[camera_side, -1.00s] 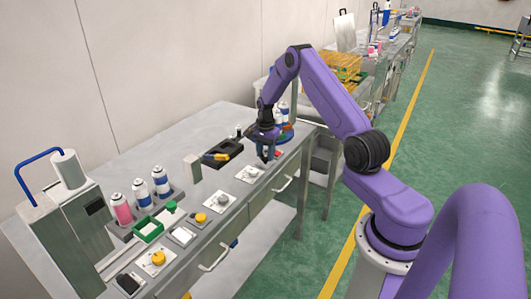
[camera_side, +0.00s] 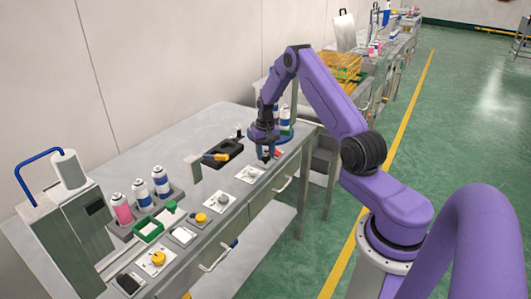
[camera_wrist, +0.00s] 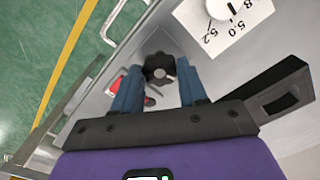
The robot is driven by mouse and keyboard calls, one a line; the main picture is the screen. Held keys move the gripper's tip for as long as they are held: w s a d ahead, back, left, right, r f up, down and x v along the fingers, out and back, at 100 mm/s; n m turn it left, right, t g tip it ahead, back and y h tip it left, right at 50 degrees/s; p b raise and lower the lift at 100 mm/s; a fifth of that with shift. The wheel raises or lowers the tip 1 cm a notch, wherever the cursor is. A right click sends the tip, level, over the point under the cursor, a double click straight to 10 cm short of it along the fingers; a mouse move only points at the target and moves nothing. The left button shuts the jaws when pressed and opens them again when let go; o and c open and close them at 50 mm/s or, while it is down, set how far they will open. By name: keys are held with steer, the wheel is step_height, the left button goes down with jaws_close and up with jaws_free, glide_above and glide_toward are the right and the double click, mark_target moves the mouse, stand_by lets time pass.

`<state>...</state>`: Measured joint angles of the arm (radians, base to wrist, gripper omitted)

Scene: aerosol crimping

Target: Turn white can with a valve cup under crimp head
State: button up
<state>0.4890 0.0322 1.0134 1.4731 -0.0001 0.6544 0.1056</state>
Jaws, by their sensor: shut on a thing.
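In the wrist view my gripper (camera_wrist: 159,80) has its two blue fingers on either side of a black lobed knob (camera_wrist: 158,66), shut on it. In the side view my gripper (camera_side: 267,154) points down at the far right end of the bench, over a small white plate. Just behind it stands a blue round table (camera_side: 287,138) with a can (camera_side: 285,116) on it, white and blue with green at its foot. My wrist hides part of this table. I cannot make out a valve cup or the crimp head.
A dial (camera_wrist: 232,12) with printed numbers and a small red part (camera_wrist: 115,84) lie near the knob. A black tray (camera_side: 222,153) and a rack of cans (camera_side: 142,194) stand further left on the bench. Floor beyond the front edge is clear.

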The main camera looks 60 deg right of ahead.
mark_target(266, 156)
steer(key=n, duration=1.3)
steer(key=shift+n, duration=0.5)
steer(key=o, duration=1.1)
steer(key=shift+c, duration=0.2)
step_height(266, 156, up, 18)
steer(key=shift+f, duration=0.25)
